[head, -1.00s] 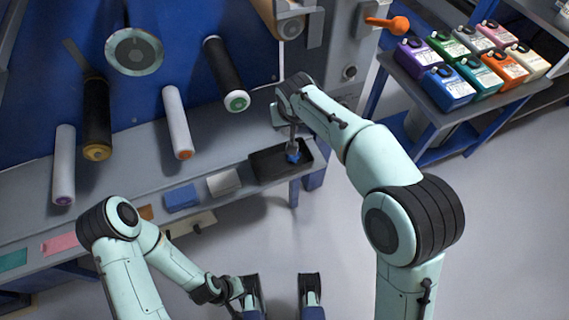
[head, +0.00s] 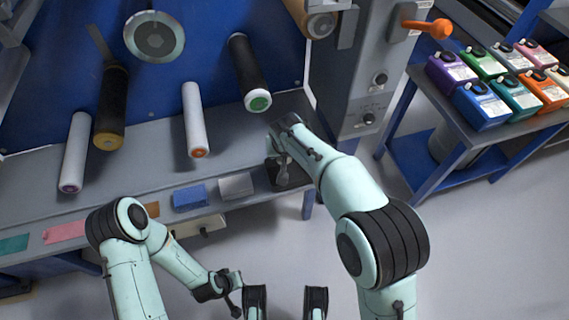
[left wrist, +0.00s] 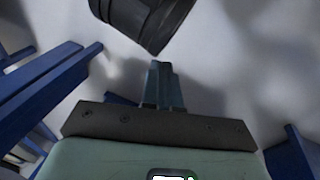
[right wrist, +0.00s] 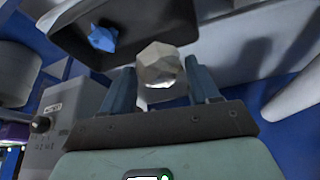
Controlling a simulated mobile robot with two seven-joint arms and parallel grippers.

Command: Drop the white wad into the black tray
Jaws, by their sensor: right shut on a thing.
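The white wad (right wrist: 160,66) is a small faceted lump between the fingers of my right gripper (right wrist: 160,88), which is shut on it. In the right wrist view the black tray (right wrist: 160,18) lies beyond and above the wad, with a blue wad (right wrist: 101,38) inside it. In the head view the tray (head: 284,186) sits at the right end of the bench, partly hidden by my right arm, with the right gripper (head: 282,164) over it. My left gripper (left wrist: 164,84) has its fingers together and empty, away from the bench, over the floor.
Several rollers stick out from the blue panel above. A grey control box (head: 362,70) stands behind my right arm. A cart with coloured jugs (head: 485,104) is at right.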

